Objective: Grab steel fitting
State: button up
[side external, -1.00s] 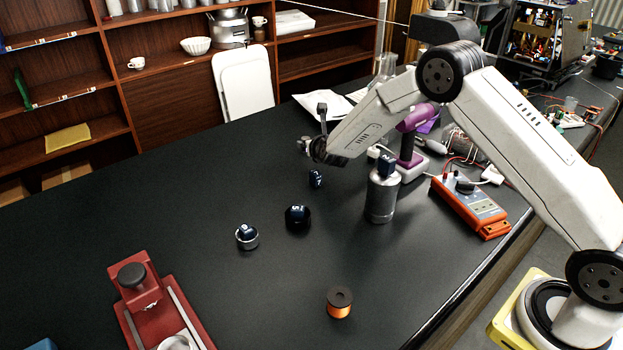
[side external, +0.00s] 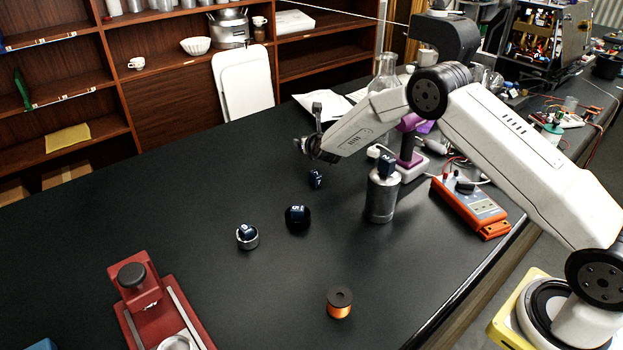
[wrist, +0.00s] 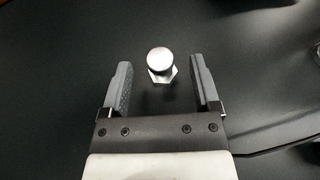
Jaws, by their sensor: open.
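The steel fitting (wrist: 161,65) shows in the wrist view as a bright metal piece with a round top and a hexagonal base. It lies between the lines of my two open fingers, close to the level of their tips, with dark gaps on both sides. My gripper (wrist: 160,80) is open and empty. In the side view my gripper (side external: 304,147) is at the end of the arm over the far part of the black bench. The remaining height between the fingers and the fitting is hard to tell.
A purple tool (side external: 408,150) and orange meter (side external: 470,208) are right.

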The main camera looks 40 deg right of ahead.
jog(key=shift+x, duration=1.3)
grip_shut()
